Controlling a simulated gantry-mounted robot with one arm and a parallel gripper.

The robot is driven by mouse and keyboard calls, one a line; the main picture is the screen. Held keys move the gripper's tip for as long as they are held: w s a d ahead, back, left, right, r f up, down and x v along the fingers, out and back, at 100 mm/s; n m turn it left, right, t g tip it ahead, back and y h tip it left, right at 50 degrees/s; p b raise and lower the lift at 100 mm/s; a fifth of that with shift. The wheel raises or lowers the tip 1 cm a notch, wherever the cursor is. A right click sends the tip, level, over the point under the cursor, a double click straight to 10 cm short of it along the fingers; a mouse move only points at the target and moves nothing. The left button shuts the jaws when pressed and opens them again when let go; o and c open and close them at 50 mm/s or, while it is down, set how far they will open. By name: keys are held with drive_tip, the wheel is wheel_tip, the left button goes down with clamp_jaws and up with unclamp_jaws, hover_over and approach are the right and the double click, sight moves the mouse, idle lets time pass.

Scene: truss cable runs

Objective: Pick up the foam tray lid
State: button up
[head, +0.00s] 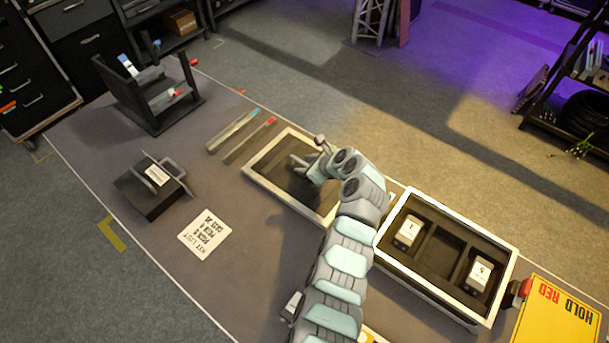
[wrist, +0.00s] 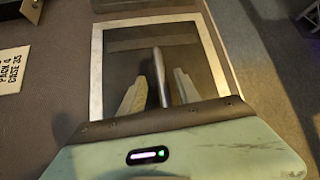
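The foam tray lid (head: 256,180) appears to be the flat dark panel with a pale frame, lying on the table left of the open case. It also shows in the wrist view (wrist: 97,75), under my gripper. My gripper (head: 302,163) is over the panel. In the wrist view my gripper (wrist: 160,88) has its two fingers apart, one on each side of an upright grey handle (wrist: 158,65). Narrow gaps seem to show between the fingers and the handle. I cannot tell how far down the fingers reach. My arm hides the panel's right part in the head view.
The open case (head: 445,297) with foam compartments holds two white-labelled items. A dark block with a handle (head: 148,195), a kit list card (head: 205,235), a black rack (head: 155,119) and blue and red-tipped strips (head: 250,140) are left. A yellow HOLD RED sign (head: 556,315) lies right.

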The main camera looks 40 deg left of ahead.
drive_tip(key=shift+w+a+f, duration=0.2)
drive_tip(key=shift+a+f, duration=0.1)
drive_tip(key=shift+a, duration=0.1)
clamp_jaws()
idle(1.2)
